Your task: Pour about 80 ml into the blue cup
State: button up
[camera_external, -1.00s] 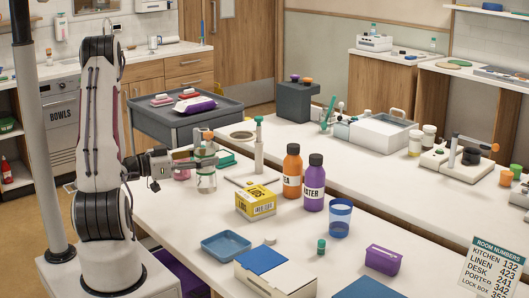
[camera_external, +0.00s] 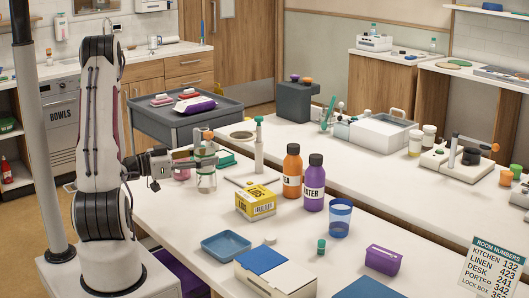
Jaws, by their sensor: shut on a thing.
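The blue cup (camera_external: 339,219) stands upright on the near white table, right of the bottles; it is see-through and its contents cannot be told. My gripper (camera_external: 203,163) is at the left part of the table, shut on a clear glass jar (camera_external: 206,181). The jar is upright, with a greenish tint near its base; I cannot tell whether it touches the table. An orange bottle (camera_external: 292,172) and a purple bottle (camera_external: 314,184) with dark caps and white labels stand upright between the jar and the cup.
A yellow box (camera_external: 256,203), a blue tray (camera_external: 226,246), a white and blue box (camera_external: 275,273), a small green-capped vial (camera_external: 321,246) and a purple box (camera_external: 383,260) stand around the cup. A white stand (camera_external: 259,151) rises behind the yellow box.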

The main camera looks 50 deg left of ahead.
jog(key=shift+r, duration=0.1)
jog(key=shift+r, duration=6.45)
jog(key=w+d+m+g+h, duration=0.2)
jog(key=w+d+m+h, duration=0.15)
jog(key=w, duration=0.65)
jog(key=w+d+m+g+h, duration=0.2)
jog(key=w+d+h, duration=0.2)
jog(key=w, duration=0.6)
jog(key=w+d+m+g+h, duration=0.25)
jog(key=w+d, duration=0.35)
jog(key=d, duration=0.3)
jog(key=w+d+m+g+h, duration=0.1)
jog(key=w+d+g, duration=0.2)
jog(key=w+d, duration=0.45)
notch_tip(320, 180, down, 11)
jog(key=s+d, duration=0.1)
jog(key=shift+s+d+y, duration=0.25)
jog(key=shift+s+y, duration=0.05)
jog(key=shift+s, duration=0.1)
jog(key=shift+m, duration=0.4)
